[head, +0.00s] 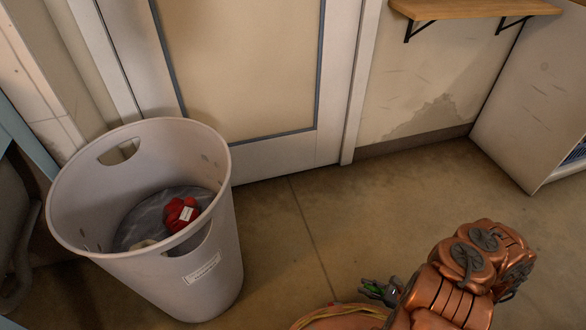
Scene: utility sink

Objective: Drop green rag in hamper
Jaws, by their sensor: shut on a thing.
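The hamper (222,262) is a tall, light grey round bin with cut-out handles and a small label, standing at the left of the head view. My gripper (374,289) is low in the view, right of the hamper and apart from it. It is shut on the green rag (373,288), of which only a small bit of green shows at the fingers. The rest of the rag is hidden or too small to make out.
Inside the hamper lie a red cloth item (180,215) with a white tag and dark grey cloth (143,217). A closed door (245,70) is behind. A wooden shelf (475,8) is on the wall, and a white cabinet (540,100) stands at right. The floor (290,225) between hamper and gripper is clear.

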